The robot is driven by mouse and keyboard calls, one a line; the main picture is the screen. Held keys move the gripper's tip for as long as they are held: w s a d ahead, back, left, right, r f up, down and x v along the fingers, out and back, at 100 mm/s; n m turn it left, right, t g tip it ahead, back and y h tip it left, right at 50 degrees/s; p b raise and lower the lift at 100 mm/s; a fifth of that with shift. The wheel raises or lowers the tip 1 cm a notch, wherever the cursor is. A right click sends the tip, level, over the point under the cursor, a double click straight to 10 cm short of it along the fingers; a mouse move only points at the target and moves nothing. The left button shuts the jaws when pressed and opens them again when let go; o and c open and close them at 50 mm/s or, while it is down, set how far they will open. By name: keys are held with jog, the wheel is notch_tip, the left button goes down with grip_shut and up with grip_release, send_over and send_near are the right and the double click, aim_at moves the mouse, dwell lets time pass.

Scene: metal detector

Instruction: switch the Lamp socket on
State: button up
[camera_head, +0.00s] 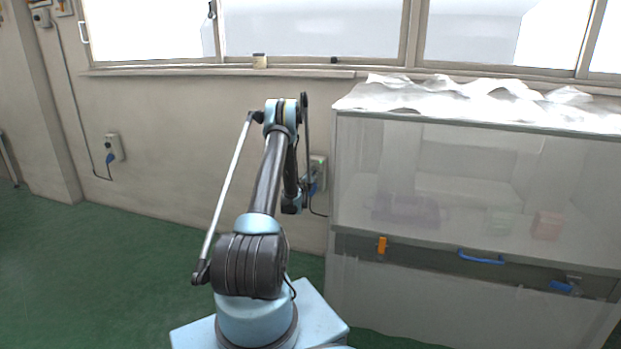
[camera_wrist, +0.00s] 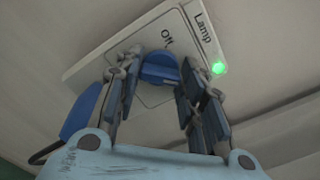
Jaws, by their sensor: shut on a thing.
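The Lamp socket (camera_wrist: 205,45) is a pale wall plate that fills the upper middle of the wrist view, tilted in the picture. It bears the words "Lamp" and "Off" and a lit green light. A round blue knob (camera_wrist: 160,66) sits on the plate just below "Off"; I cannot tell where it points. My gripper (camera_wrist: 158,78) is shut on this knob, one finger on each side. A blue plug (camera_wrist: 82,112) with a dark cable is at the plate's left. In the head view the socket (camera_head: 319,168) is on the wall, partly behind my arm, and my fingers are hidden.
A glass-sided cabinet (camera_head: 470,150) stands close to the right of the socket, with blue handles and an orange catch (camera_head: 381,245). Another wall socket (camera_head: 114,146) with a blue plug is at the left. The green floor (camera_head: 90,260) on the left is clear.

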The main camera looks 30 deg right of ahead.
jog(key=shift+s, duration=0.1)
dwell(0.4)
jog(key=o, duration=1)
jog(key=shift+o, duration=0.2)
jog(key=v, duration=0.7)
jog(key=shift+a, duration=0.15)
jog(key=shift+s+f, duration=0.1)
